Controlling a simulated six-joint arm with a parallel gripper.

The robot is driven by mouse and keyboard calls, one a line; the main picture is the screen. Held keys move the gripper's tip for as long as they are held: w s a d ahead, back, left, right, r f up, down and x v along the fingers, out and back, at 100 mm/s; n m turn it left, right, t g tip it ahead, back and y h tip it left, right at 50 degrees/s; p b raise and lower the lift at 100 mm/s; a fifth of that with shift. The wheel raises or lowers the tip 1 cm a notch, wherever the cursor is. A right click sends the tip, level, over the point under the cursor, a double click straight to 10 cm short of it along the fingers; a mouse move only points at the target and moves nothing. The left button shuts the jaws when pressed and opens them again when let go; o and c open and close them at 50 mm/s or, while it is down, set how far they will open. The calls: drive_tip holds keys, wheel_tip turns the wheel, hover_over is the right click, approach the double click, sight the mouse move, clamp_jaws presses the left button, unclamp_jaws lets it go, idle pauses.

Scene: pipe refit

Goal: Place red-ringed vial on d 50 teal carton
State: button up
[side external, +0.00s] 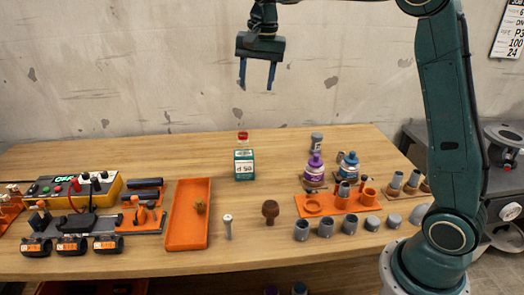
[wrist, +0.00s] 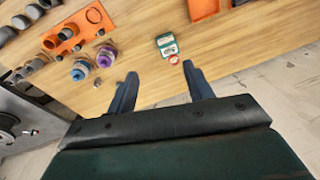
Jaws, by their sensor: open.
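The teal carton (side external: 244,168) with a white "d 50" label stands upright toward the back middle of the table. It also shows in the wrist view (wrist: 165,41). The red-ringed vial (side external: 242,137) shows directly above the carton's top edge in the side view; its lower part is not clear. In the wrist view its red part (wrist: 173,60) is at the carton's near edge. I cannot tell whether it rests on the carton or stands behind it. My gripper (side external: 256,89) is open and empty, pointing down, high above and apart from both. Its fingers frame the wrist view (wrist: 163,76).
An orange tray (side external: 187,240) holds a small brown piece. Purple (side external: 314,170) and blue (side external: 348,166) bottles stand right of the carton, near an orange rack (side external: 331,201) and several grey cylinders. A yellow device (side external: 75,189) is at left. Bare table surrounds the carton.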

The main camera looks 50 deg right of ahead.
drive_tip(key=s+a+r+n+t, duration=0.1)
drive_tip(key=s+a+n, duration=0.15)
drive_tip(key=s, duration=0.55)
drive_tip(key=s+a+r+n+t, duration=0.1)
drive_tip(key=s+a+r+n, duration=0.15)
drive_tip(key=s, duration=0.65)
drive_tip(key=s+a+f+n+t, duration=0.1)
drive_tip(key=s+f+n, duration=0.4)
drive_tip(key=s, duration=0.9)
wheel_tip(320, 180, down, 3)
drive_tip(key=shift+a+r+n+t, duration=0.1)
drive_tip(key=shift+a+n+t, duration=0.25)
drive_tip(key=shift+a, duration=0.25)
